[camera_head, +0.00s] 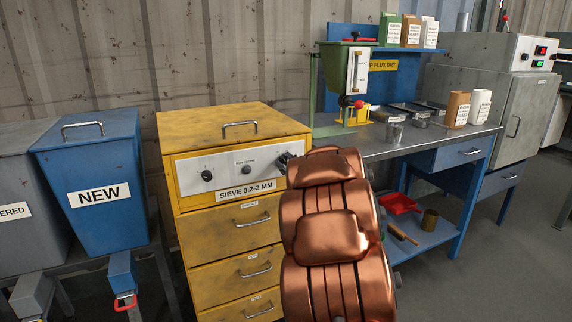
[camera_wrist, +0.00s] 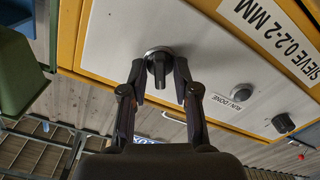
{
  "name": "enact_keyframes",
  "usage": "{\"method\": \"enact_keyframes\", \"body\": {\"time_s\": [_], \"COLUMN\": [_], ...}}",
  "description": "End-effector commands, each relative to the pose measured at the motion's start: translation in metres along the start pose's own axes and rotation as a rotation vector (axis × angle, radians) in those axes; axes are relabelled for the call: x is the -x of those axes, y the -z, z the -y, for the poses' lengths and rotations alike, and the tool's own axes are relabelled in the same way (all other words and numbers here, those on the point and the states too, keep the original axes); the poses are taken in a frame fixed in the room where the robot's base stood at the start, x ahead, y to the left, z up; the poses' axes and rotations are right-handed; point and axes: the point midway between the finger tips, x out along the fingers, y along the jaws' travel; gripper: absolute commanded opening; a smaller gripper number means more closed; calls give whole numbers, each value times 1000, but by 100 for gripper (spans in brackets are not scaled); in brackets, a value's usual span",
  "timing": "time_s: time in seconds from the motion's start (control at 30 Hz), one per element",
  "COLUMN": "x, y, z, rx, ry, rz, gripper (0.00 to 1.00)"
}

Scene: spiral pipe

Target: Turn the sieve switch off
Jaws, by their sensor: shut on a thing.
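The sieve (camera_head: 230,145) is a yellow cabinet with a pale control panel (camera_head: 222,170) and a label reading SIEVE 0.2-2 MM. The sieve switch (camera_wrist: 159,67), a black rotary knob on a round metal base, is at the panel's right end in the head view. My gripper (camera_wrist: 160,80) has one finger on each side of the knob and is shut on it.
A blue NEW bin (camera_head: 95,165) stands left. A workbench (camera_head: 365,150) with a green hopper (camera_head: 345,75) and containers stands right, close behind my arm.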

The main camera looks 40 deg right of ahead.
Motion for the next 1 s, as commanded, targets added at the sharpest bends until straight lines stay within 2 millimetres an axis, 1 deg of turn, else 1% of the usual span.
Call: {"method": "enact_keyframes", "body": {"time_s": [0.27, 0.3, 0.37, 0.73, 0.87, 1.0], "x": [0, 0, 0, 3, 14, 33], "y": [2, 2, 2, 0, 0, 1], "z": [0, 0, 0, -1, -1, -1], "rx": [1, 1, 1, 0, 0, 0], "ry": [-1, -1, 0, -1, -2, -2], "rz": [-4, -4, -3, 0, 1, -1], "gripper": [0, 31, 36, 36, 36, 36]}}
